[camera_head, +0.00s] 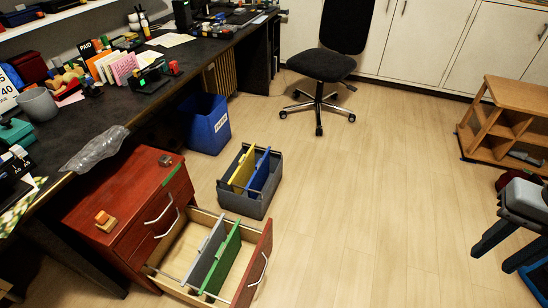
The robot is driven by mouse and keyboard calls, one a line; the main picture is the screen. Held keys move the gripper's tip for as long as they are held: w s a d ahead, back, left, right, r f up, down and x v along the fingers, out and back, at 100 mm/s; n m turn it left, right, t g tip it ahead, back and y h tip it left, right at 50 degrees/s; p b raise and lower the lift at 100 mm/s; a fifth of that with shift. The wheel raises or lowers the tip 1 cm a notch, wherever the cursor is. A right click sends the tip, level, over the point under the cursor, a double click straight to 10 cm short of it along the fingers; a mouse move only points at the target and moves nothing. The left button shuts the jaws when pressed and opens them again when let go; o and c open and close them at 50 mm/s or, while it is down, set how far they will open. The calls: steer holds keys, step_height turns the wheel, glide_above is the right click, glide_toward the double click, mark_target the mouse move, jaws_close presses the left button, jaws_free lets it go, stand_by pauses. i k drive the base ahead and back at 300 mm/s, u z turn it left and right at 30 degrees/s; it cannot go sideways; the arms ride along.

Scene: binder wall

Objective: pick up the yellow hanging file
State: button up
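The yellow hanging file (243,170) stands upright in a dark grey open box (243,206) on the floor, left of the picture's middle. A blue hanging file (263,171) stands to its right in the same box. My gripper (493,259) is at the right edge, far to the right of the box. Its two dark fingers are apart with only floor between them. The lower part of the yellow file is hidden by the box wall.
A red cabinet (126,197) has an open drawer (262,262) holding grey and green hanging files. A blue bin (208,127) stands behind the box, beside the dark desk (115,115). A black chair (323,66) and wooden shelf (510,120) stand farther back. The middle floor is clear.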

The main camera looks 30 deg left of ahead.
mark_target(245, 169)
steer(key=i, duration=1.65)
steer(key=u, duration=0.9)
steer(key=i, duration=0.9)
steer(key=u, duration=1.45)
steer(key=i, duration=0.5)
steer(key=u, duration=0.3)
